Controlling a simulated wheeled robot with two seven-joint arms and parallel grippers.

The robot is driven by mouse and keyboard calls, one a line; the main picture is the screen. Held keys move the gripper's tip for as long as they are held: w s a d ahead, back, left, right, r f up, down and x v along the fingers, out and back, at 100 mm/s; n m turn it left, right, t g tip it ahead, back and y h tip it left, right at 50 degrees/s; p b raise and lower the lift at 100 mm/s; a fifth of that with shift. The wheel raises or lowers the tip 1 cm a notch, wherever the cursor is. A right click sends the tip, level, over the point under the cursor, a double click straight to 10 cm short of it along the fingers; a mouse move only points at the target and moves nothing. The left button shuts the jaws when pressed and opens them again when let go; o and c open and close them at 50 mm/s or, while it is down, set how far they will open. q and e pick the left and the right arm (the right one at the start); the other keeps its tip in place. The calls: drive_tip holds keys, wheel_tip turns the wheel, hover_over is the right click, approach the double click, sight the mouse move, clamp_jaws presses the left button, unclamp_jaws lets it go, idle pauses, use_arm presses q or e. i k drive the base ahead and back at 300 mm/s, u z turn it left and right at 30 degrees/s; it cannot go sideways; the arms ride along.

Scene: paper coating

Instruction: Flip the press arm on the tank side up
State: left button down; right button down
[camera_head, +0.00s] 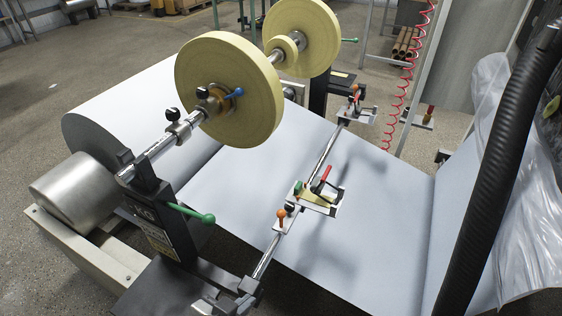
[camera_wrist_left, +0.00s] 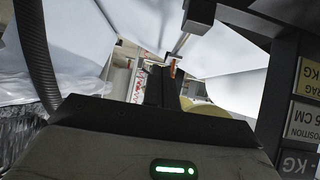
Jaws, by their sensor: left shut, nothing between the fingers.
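A cross rod (camera_head: 325,155) runs over the white sheet, with a press arm unit (camera_head: 318,198) at its middle that has a red lever (camera_head: 322,180) and an orange knob (camera_head: 281,213). A similar unit (camera_head: 356,113) sits at the far end. I cannot tell which one is on the tank side; no tank is clearly seen. My right gripper is not in view.
A black labelled stand (camera_head: 152,228) with a green-knobbed handle (camera_head: 190,212) is close to my left gripper. Two yellow discs (camera_head: 228,85) sit on the upper shaft. A thick black hose (camera_head: 490,160) and clear plastic film (camera_head: 530,215) are at the right.

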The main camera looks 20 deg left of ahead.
sight(317, 185)
drive_tip(key=i, duration=0.45)
drive_tip(key=u, duration=1.3)
